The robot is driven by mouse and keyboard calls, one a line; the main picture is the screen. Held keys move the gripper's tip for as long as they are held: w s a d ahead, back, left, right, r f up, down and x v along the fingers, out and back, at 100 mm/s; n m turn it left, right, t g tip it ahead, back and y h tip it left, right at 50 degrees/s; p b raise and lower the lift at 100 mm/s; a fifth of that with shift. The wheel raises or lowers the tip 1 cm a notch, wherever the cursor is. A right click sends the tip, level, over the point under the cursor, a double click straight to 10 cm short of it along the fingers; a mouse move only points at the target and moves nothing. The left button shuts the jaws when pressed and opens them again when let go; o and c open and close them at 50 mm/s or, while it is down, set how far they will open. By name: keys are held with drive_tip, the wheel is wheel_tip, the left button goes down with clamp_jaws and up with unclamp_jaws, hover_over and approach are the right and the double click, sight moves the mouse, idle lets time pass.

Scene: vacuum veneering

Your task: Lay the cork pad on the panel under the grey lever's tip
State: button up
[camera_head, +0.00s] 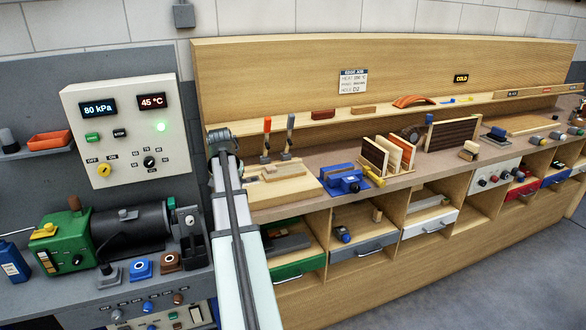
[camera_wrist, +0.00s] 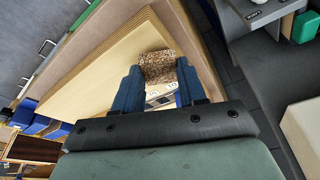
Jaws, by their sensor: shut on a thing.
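In the wrist view my gripper (camera_wrist: 158,78) is shut on the speckled brown cork pad (camera_wrist: 157,65), held between its two blue fingertips. A broad pale wooden surface (camera_wrist: 95,68) lies beyond and left of the pad; I cannot tell whether the pad touches it. In the head view the grey lever (camera_head: 290,123) stands upright at the bench's left part, right of a red-handled lever (camera_head: 267,127). A pale wooden panel (camera_head: 270,188) lies in front of the levers. The cork pad and fingertips cannot be made out in the head view; my arm covers the panel's left side.
A blue clamp-like tool (camera_head: 343,180) and a rack of upright boards (camera_head: 388,155) stand right of the panel. A shelf (camera_head: 345,116) runs behind. A control box (camera_head: 128,130) and green machine (camera_head: 65,240) are left of my arm. Open cubbies and drawers lie below the bench.

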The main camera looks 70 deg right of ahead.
drive_tip(key=s+d, duration=0.2)
drive_tip(key=s, duration=0.1)
drive_tip(key=s+d+m, duration=0.1)
drive_tip(key=s+d, duration=0.2)
drive_tip(key=s, duration=0.1)
drive_tip(key=s+d+m, duration=0.1)
drive_tip(key=s+d, duration=0.1)
drive_tip(key=s, duration=0.1)
drive_tip(key=shift+s+d+r, duration=0.2)
drive_tip(key=shift+s+r, duration=0.1)
drive_tip(key=s+d+m+g, duration=0.15)
drive_tip(key=s+d, duration=0.35)
drive_tip(key=s, duration=0.7)
approach(294, 166)
drive_tip(key=shift+m+t, duration=0.25)
drive_tip(key=shift+m, duration=0.1)
drive_tip(key=x, duration=0.5)
drive_tip(key=shift+d+f, duration=0.1)
drive_tip(key=shift+f, duration=0.1)
drive_tip(key=shift+s+f, duration=0.1)
drive_tip(key=shift+f, duration=0.25)
drive_tip(key=shift+f, duration=0.1)
drive_tip(key=o, duration=0.7)
drive_tip(key=shift+o, duration=0.2)
